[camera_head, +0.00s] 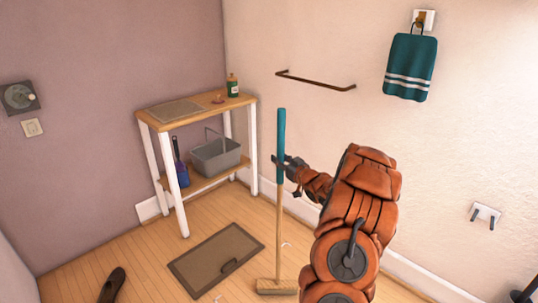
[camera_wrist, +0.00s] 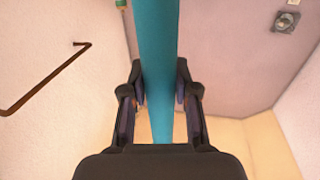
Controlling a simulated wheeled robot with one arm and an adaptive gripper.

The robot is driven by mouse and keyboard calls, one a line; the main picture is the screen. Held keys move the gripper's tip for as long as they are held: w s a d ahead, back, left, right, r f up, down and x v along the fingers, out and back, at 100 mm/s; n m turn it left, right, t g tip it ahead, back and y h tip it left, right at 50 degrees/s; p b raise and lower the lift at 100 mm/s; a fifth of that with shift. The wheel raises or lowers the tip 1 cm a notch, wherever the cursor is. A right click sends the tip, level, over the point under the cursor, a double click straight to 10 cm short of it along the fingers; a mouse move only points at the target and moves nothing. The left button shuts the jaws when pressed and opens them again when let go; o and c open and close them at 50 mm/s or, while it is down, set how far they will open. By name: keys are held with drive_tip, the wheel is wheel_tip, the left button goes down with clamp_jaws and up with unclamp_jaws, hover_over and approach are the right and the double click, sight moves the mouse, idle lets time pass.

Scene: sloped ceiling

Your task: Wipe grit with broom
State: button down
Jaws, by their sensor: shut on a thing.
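A broom stands nearly upright in the head view, with a teal grip (camera_head: 281,140) at the top, a pale wooden shaft and a wooden head (camera_head: 277,287) low near the floor. My gripper (camera_head: 280,170) is shut on the lower part of the teal grip. In the wrist view the teal grip (camera_wrist: 158,60) runs between the two fingers of my gripper (camera_wrist: 160,100). A few small pale bits, possibly grit (camera_head: 285,244), lie on the wooden floor near the broom. I cannot tell whether the broom head touches the floor.
A brown mat or hatch (camera_head: 216,259) lies left of the broom head. A dark shoe-like object (camera_head: 112,286) is at lower left. A wooden-topped table (camera_head: 193,110) with a grey bin (camera_head: 216,157) stands in the corner. A rail (camera_head: 315,80) and teal towel (camera_head: 410,67) hang on the right wall.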

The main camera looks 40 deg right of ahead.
drive_tip(key=shift+a+b, duration=2.25)
drive_tip(key=shift+a, duration=1.6)
wheel_tip(320, 180, up, 8)
drive_tip(key=p, duration=0.4)
drive_tip(key=shift+s+f+p, duration=0.2)
drive_tip(key=shift+s+p, duration=0.2)
